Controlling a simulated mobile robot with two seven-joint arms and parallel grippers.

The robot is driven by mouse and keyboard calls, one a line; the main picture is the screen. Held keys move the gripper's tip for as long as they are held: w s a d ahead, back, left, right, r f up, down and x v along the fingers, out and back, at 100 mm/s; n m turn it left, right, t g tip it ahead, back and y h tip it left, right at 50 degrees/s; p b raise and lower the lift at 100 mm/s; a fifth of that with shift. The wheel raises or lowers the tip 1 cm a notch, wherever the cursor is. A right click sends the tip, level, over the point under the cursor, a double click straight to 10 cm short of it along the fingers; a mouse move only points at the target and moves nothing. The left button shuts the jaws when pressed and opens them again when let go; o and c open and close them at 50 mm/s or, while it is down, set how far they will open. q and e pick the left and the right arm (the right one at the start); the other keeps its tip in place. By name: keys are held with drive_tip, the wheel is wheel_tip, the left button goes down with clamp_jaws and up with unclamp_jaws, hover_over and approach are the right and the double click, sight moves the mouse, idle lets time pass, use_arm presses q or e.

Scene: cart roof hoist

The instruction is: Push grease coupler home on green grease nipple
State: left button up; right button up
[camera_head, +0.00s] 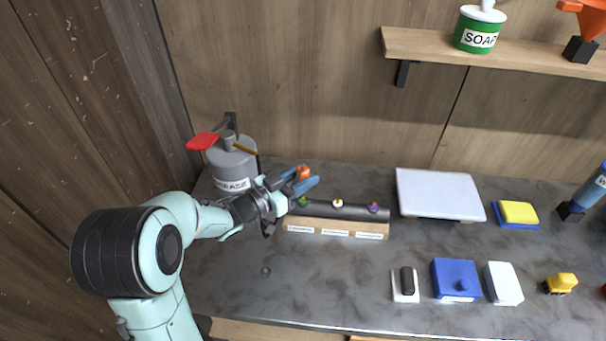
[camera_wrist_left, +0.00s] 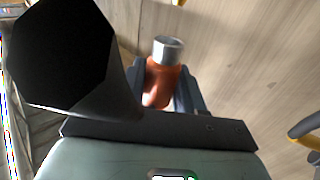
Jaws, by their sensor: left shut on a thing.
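The grease coupler (camera_head: 303,172) is orange and sits between the blue fingertips of my left gripper (camera_head: 301,184), which is shut on it. In the left wrist view the coupler (camera_wrist_left: 161,84) shows an orange body with a grey metal collar, held between the dark fingers. The green grease nipple (camera_head: 303,201) is on the dark bar, just below the gripper in the head view. The coupler appears above it; I cannot tell the exact gap or alignment. The nipple cannot be made out in the left wrist view. My right gripper is not in view.
The dark bar (camera_head: 335,209) also carries a white nipple (camera_head: 338,203) and a purple nipple (camera_head: 374,207), above a labelled wooden block (camera_head: 335,229). A grey grease canister (camera_head: 232,165) with a red part stands close behind my left wrist.

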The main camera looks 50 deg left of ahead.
sight(302, 196)
use_arm(q)
drive_tip(key=shift+f+b, duration=0.3)
drive_tip(key=shift+f, duration=0.3)
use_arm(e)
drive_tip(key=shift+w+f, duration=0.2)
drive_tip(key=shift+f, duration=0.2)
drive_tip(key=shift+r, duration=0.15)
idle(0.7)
use_arm(q)
drive_tip(key=shift+f+b, duration=1.1)
drive_tip(key=shift+f, duration=0.45)
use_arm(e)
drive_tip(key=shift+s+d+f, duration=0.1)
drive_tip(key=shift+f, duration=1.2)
use_arm(q)
drive_tip(key=o, duration=1.2)
drive_tip(key=shift+o, duration=0.2)
drive_tip(key=s+a, duration=0.1)
drive_tip(key=s, duration=1.2)
drive_tip(key=shift+s+r+p, duration=0.15)
drive_tip(key=shift+s+p, duration=0.05)
drive_tip(key=shift+p, duration=0.25)
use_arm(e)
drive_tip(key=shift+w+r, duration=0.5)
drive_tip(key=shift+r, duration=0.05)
